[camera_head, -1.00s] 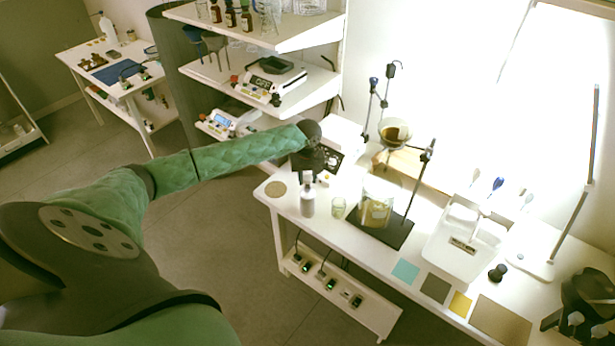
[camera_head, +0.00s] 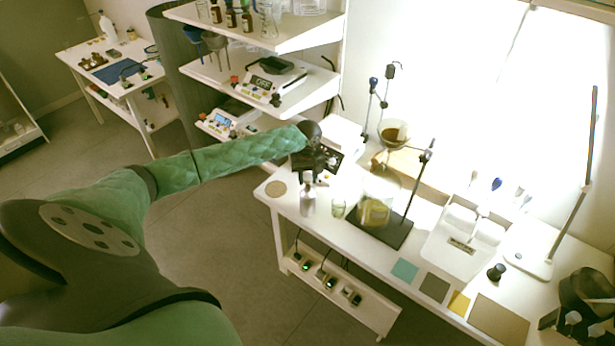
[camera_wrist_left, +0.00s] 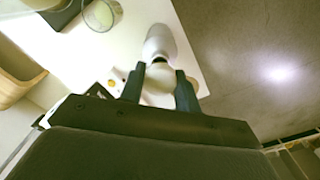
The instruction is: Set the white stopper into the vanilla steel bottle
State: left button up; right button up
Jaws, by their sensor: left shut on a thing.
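A pale bottle (camera_head: 308,205) stands upright near the left end of the white table, just below my left gripper (camera_head: 311,172). I cannot read a label on it. In the left wrist view my left gripper (camera_wrist_left: 160,82) is shut on the white stopper (camera_wrist_left: 158,92), which sits between its two dark fingers. The pale bottle (camera_wrist_left: 159,42) lies straight beyond the fingertips, with a dark band where it meets the stopper's end. I cannot tell whether the stopper is in the bottle's mouth or just above it. My right gripper does not show.
A round tan coaster (camera_head: 276,188) lies left of the bottle. A small glass beaker (camera_head: 338,208) and a larger beaker (camera_head: 375,212) on a black stand base stand close to its right. The table's front edge is near the bottle.

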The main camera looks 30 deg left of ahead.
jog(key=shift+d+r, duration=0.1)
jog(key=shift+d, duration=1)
pick_arm(q)
jog(key=shift+f, duration=0.15)
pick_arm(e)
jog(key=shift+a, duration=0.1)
pick_arm(q)
jog(key=shift+f, duration=1.1)
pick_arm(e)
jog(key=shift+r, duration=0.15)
